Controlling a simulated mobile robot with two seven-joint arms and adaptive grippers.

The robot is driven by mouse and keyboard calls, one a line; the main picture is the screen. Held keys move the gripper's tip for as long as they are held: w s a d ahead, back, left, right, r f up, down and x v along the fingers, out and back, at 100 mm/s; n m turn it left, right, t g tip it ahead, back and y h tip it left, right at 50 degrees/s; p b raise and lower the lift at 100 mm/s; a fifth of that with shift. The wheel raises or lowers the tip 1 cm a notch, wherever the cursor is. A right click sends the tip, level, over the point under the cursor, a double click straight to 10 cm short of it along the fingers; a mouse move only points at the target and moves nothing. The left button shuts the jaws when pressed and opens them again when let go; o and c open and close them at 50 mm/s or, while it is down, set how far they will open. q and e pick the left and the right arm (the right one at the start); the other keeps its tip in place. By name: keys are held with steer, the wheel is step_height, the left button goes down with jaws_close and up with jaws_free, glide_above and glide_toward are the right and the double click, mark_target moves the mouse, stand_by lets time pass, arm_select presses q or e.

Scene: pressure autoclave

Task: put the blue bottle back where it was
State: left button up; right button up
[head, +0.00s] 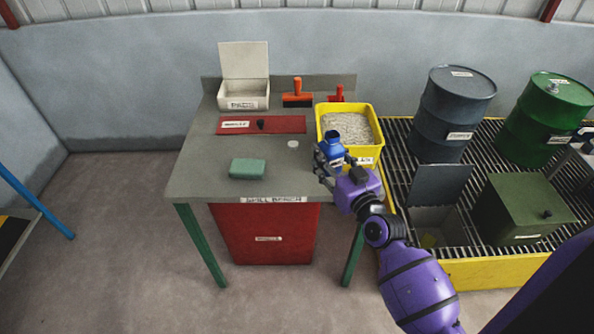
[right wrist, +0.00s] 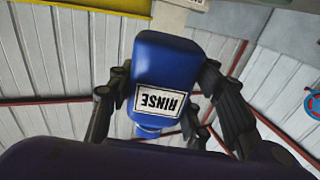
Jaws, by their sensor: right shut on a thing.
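The blue bottle (head: 332,150) is at the right side of the spill bench (head: 195,183), in front of the yellow tub. My right gripper (head: 330,163) is shut on it. In the right wrist view the bottle (right wrist: 165,65) sits between the fingers (right wrist: 160,105), and its white RINSE label appears upside down. I cannot tell whether the bottle touches the bench. A small pale round disc (head: 293,144) lies on the bench to the left of the bottle. My left gripper is not in view.
A green block (head: 247,169), a red panel (head: 285,125), an open pads box (head: 243,91) and an orange-handled brush (head: 297,95) are on the bench. The yellow tub (head: 365,151) of granules is close behind the gripper. Drums (head: 455,105) stand on the grating at right.

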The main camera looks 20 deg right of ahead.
steer(key=w+a+f, duration=0.1)
steer(key=w+f, duration=0.1)
steer(key=w, duration=0.1)
steer(key=w+a+f+b, duration=0.1)
steer(key=w+a+f, duration=0.1)
steer(key=w+f, duration=0.1)
steer(key=w+a+f, duration=0.2)
steer(key=w, duration=0.1)
steer(key=shift+a+f+b, duration=0.1)
steer(key=shift+f+b, duration=0.2)
steer(key=shift+f, duration=0.05)
steer(key=shift+w+a+f, duration=0.2)
steer(key=shift+w+f, duration=0.1)
steer(key=shift+w, duration=0.05)
steer(key=f, duration=0.1)
steer(key=f+b, duration=0.1)
steer(key=f, duration=0.2)
steer(key=shift+w+a+b, duration=0.15)
steer(key=shift+w+b, duration=0.15)
steer(key=shift+b, duration=0.05)
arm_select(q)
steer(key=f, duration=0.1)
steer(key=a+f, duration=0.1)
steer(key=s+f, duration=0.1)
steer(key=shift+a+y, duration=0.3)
arm_select(e)
steer(key=shift+r, duration=0.25)
